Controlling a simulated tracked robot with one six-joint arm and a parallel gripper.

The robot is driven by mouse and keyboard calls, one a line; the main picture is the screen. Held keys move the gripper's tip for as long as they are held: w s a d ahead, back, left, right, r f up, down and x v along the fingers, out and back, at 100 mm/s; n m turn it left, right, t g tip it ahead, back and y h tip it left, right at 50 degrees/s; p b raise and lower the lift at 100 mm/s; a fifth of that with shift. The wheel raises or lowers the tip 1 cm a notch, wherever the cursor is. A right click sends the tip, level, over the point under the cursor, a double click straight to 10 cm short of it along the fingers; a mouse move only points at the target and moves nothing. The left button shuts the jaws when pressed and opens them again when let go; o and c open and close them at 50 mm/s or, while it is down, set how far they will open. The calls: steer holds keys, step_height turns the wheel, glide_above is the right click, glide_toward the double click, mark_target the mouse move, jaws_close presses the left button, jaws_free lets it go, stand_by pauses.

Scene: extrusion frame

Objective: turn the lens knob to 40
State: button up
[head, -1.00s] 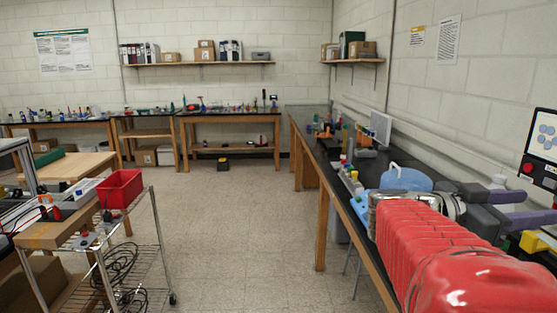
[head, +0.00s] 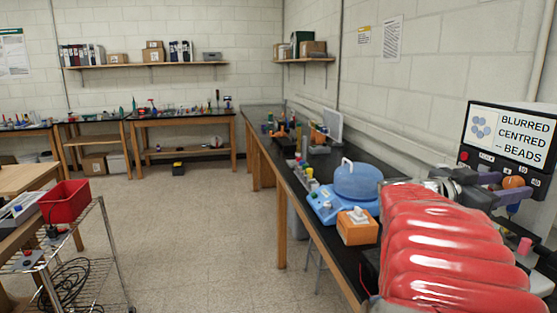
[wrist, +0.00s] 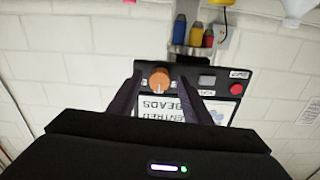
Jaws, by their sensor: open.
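The orange knob (head: 513,182) is on the dark front panel of the instrument, below its screen (head: 508,136). The screen reads "BLURRED", "CENTRED", "-- BEADS" beside a cluster of blue-grey discs. My gripper (wrist: 160,80) is open, with its dark purple fingers on either side of the orange knob in the wrist view. Gaps show between the fingers and the knob there; whether its tips touch the panel I cannot tell. The wrist view shows the screen upside down.
A red button (head: 463,156) is left of the knob. A blue device with a domed lid (head: 357,180) and an orange box (head: 357,227) stand on the black bench to the left of my arm. A pink cylinder (head: 524,246) is below the panel.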

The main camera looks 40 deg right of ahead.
steer(key=shift+s+d, duration=0.25)
steer(key=shift+d, duration=0.25)
steer(key=shift+c, duration=0.7)
steer(key=c, duration=0.9)
